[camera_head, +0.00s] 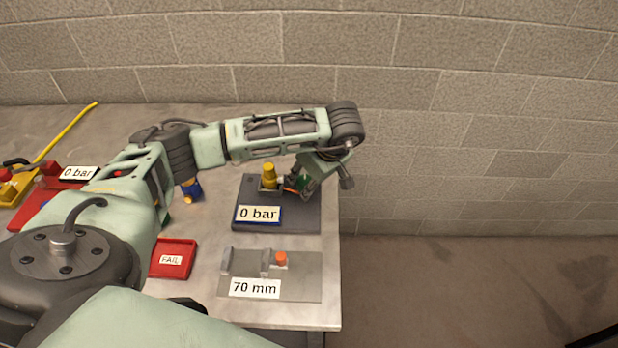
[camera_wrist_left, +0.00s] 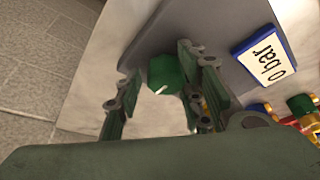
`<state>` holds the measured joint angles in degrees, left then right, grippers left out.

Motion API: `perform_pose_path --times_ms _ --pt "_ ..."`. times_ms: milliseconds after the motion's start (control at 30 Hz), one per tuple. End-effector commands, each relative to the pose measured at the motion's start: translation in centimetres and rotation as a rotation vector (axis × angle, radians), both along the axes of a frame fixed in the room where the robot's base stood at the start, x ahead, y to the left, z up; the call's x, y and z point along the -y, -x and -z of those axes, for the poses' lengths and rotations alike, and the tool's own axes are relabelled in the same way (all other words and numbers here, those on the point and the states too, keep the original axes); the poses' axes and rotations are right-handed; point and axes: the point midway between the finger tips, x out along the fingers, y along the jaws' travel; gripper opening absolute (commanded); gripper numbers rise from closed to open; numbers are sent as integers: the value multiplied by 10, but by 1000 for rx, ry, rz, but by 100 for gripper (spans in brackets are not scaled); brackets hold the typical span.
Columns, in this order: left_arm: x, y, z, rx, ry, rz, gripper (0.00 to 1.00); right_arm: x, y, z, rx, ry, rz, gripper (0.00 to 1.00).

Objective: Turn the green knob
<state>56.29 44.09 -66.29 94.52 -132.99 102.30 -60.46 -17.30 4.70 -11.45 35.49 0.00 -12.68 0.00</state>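The green knob (camera_wrist_left: 166,74) has a white pointer line. In the left wrist view it sits between the fingertips of my left gripper (camera_wrist_left: 157,82). The right-hand finger overlaps the knob's edge; I cannot tell whether they touch. A gap shows between the knob and the left-hand finger, so the gripper is open. In the head view my left gripper (camera_head: 301,184) is over the right side of a dark plate (camera_head: 300,219), and the knob is mostly hidden there. The plate carries a "0 bar" display (camera_head: 258,214). My right gripper is not in view.
A yellow fitting (camera_head: 269,175) stands on the plate just left of the gripper. In front is a grey "70 mm" gauge plate (camera_head: 300,290) with an orange knob (camera_head: 281,258). A red "FAIL" tray (camera_head: 174,270) lies left. The table's right edge is close; a block wall (camera_head: 480,120) stands behind.

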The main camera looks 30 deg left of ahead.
Motion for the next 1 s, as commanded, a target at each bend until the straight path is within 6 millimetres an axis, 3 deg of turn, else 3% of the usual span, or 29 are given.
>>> perform_pose_path --times_ms 333,667,1000 --pt "1 -1 -1 5 1 1 3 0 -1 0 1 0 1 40" --pt "0 -2 -1 10 1 47 2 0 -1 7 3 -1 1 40" --pt "2 -1 1 16 1 283 2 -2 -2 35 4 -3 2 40"
